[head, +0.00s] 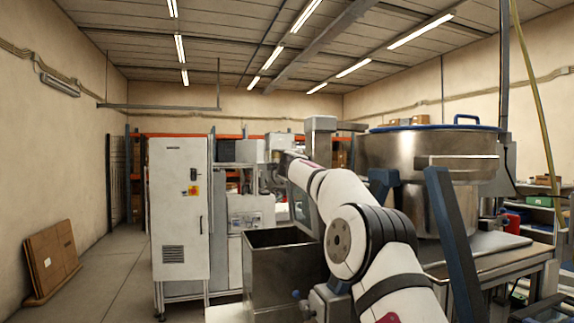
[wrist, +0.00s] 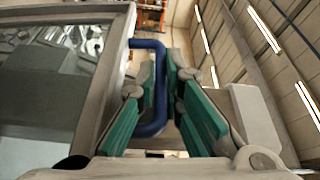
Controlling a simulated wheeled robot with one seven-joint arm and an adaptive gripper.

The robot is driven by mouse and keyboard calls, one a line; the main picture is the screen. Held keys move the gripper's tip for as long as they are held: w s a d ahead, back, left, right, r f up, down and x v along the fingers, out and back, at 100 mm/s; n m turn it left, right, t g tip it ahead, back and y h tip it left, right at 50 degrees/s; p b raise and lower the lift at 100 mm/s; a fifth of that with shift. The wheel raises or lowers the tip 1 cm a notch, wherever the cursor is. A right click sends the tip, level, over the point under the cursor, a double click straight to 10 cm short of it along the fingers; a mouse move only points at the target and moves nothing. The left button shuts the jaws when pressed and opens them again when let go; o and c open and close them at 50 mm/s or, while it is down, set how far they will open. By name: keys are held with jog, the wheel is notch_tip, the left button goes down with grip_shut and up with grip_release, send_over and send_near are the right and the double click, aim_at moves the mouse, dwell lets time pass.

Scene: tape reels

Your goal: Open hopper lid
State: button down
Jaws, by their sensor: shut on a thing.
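In the wrist view, the pads of my gripper (wrist: 163,92) are shut on a blue handle (wrist: 159,72), one on each side of it. The handle is a bent bar fixed to the edge of a grey-framed panel with a see-through pane (wrist: 50,85), which I take to be the hopper lid. The panel stands steeply tilted at the left of that view. In the head view, my gripper (head: 268,180) is small and partly hidden by my arm. A framed pane (head: 301,207) shows beside my arm, above an open-looking steel bin (head: 275,281). The handle cannot be made out there.
A large steel vessel (head: 425,153) with a blue-rimmed top stands on a metal table (head: 480,250) to the right, close to my arm. A white cabinet (head: 179,215) stands left of the bin. Flat cardboard (head: 52,258) leans on the left wall. The left floor is clear.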

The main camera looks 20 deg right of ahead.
jog(key=shift+d+r, duration=0.1)
jog(key=shift+d, duration=0.45)
jog(key=c, duration=2)
grip_release()
